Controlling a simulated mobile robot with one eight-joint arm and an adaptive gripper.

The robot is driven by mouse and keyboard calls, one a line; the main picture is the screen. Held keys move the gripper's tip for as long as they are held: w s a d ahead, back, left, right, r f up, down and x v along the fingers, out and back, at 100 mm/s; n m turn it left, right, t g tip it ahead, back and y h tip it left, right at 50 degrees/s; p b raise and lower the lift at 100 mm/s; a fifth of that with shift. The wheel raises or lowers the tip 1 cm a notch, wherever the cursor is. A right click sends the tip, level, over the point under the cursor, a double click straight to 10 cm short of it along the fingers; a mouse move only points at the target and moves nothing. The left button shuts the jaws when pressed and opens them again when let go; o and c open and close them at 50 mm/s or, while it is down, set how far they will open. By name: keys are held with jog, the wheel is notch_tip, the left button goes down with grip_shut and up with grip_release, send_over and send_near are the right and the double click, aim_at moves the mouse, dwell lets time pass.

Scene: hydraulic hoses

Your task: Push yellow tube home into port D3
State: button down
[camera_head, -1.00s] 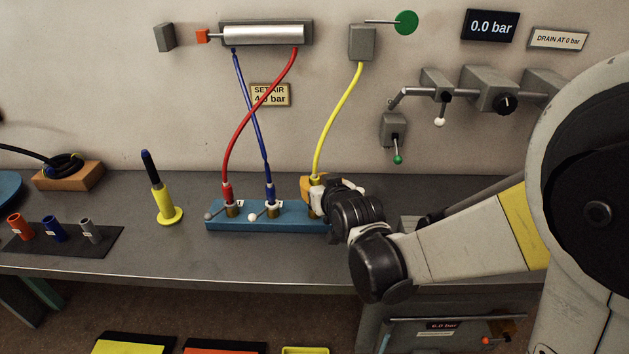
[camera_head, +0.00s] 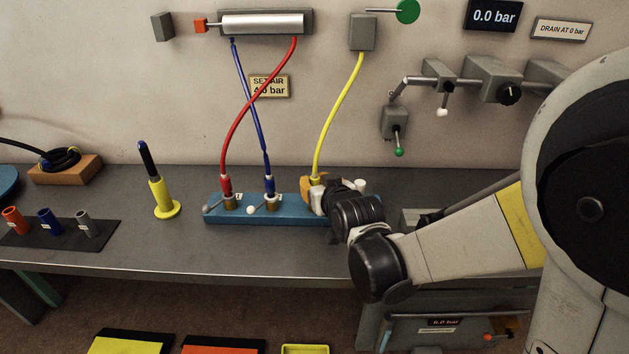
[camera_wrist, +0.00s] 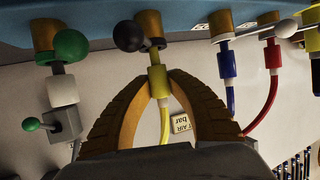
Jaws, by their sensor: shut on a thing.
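The yellow tube (camera_head: 340,110) hangs from a grey wall block down to the blue port block (camera_head: 290,205). My gripper (camera_head: 315,185) is at its lower end, over the right part of the block. In the wrist view, the two tan fingers of my gripper (camera_wrist: 160,80) close around the yellow collar (camera_wrist: 158,82) at the tube's end. The collar lines up with a brass port (camera_wrist: 149,28) beside a black ball lever (camera_wrist: 128,36). I cannot read the port's label or tell how deep the tube sits.
A blue hose (camera_head: 245,100) and a red hose (camera_head: 233,110) enter the block just left of my gripper, with levers beside them. A green ball lever (camera_wrist: 70,45) and white collar (camera_wrist: 62,90) stand on the other side. The wall gauge (camera_head: 493,15) reads 0.0 bar.

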jog(key=shift+f, duration=0.3)
jog(key=c, duration=1.2)
grip_release()
jog(key=shift+c, duration=0.2)
jog(key=v, duration=1.2)
jog(key=shift+r, duration=0.1)
jog(key=s+d+f+m+g+h, duration=0.1)
jog(key=s+d+g+h, duration=0.1)
jog(key=s+d, duration=0.5)
jog(key=s+d+f+m+g+h, duration=0.1)
jog(key=s+d+g, duration=0.3)
jog(key=s+d, duration=0.4)
jog(key=shift+s+f+m+h, duration=0.3)
jog(key=shift+s+m+h, duration=0.2)
jog(key=shift+s+m, duration=0.3)
